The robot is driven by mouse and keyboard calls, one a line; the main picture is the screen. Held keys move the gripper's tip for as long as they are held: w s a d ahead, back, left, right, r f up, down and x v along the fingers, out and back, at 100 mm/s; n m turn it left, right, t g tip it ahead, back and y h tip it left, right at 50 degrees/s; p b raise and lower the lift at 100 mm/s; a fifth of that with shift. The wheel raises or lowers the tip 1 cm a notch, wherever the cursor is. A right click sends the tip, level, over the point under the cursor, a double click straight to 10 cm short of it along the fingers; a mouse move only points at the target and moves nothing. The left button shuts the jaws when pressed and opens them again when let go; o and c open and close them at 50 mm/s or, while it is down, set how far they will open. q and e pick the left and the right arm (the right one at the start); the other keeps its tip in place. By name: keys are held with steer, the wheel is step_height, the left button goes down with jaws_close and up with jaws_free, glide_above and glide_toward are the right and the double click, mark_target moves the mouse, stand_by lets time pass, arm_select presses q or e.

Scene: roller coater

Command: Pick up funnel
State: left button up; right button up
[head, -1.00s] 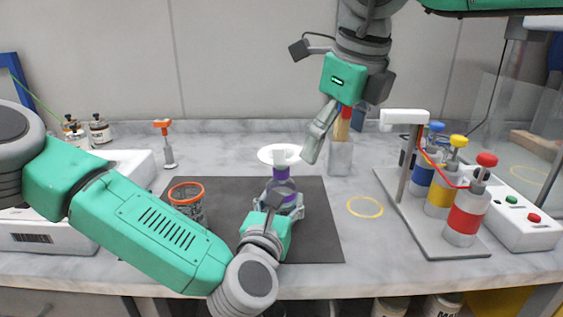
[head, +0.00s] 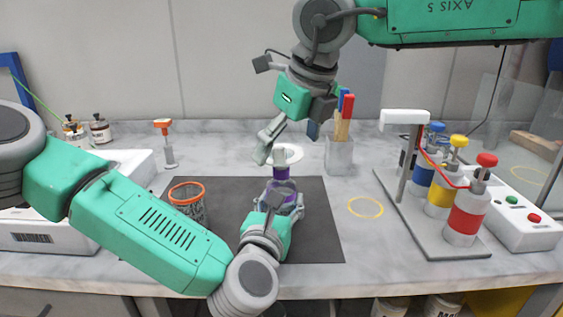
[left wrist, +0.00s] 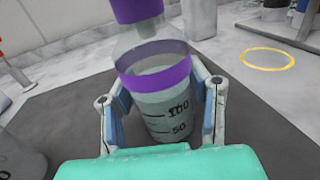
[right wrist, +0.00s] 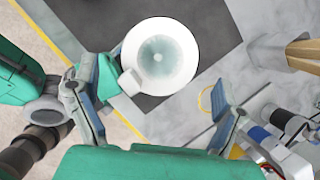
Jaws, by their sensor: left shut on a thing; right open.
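The white funnel (head: 292,153) sits on top of a clear flask (left wrist: 165,103) with purple bands and 50 and 100 marks. My left gripper (head: 282,196) is shut around the flask and holds it upright over the dark mat. In the right wrist view the funnel (right wrist: 178,50) shows as a round white rim with a tab at its lower left. My right gripper (head: 267,141) is open and empty, pointing down just above the funnel. Its fingers lie to either side of the funnel in the right wrist view; I see no contact for certain.
A grey block holding brushes or sticks (head: 339,157) stands behind right. A rack with colored bottles (head: 466,214) is at right. A yellow ring (head: 365,206) marks bare counter.

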steer(key=x, duration=0.3)
steer(key=c, duration=1.1)
step_height(320, 180, up, 10)
steer(key=shift+r, duration=0.1)
arm_select(q)
steer(key=o, duration=1.2)
steer(key=shift+c, duration=0.2)
steer(key=shift+s, duration=0.1)
